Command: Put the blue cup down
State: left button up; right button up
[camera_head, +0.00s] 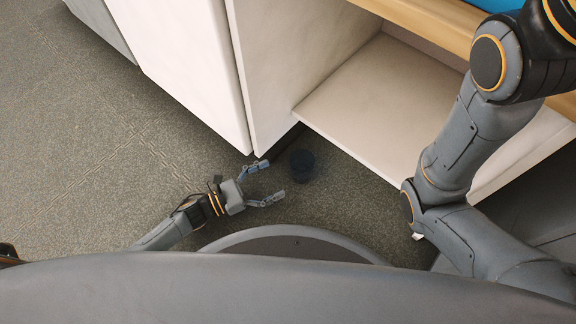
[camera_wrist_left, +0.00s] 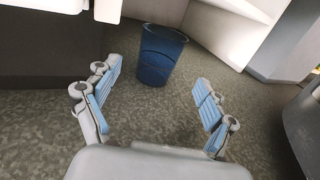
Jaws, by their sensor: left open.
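The blue cup (camera_head: 302,165) stands upright on the dark floor, close to the foot of the white cabinet. It also shows in the left wrist view (camera_wrist_left: 158,55), dark blue and apart from my fingers. My left gripper (camera_head: 272,181) is open and empty, its fingers pointing at the cup from the left. In the left wrist view the two blue-padded fingers (camera_wrist_left: 158,98) are spread wide, with the cup a little beyond their tips. My right arm comes down at the right of the head view, but its gripper is not visible.
A wooden top (camera_head: 425,22) edges the upper right. Open grey floor (camera_head: 75,160) lies to the left.

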pick_arm(q)
jog(key=v, duration=0.2)
jog(key=shift+s+a, duration=0.15)
jog(key=shift+a, duration=0.1)
dwell(0.5)
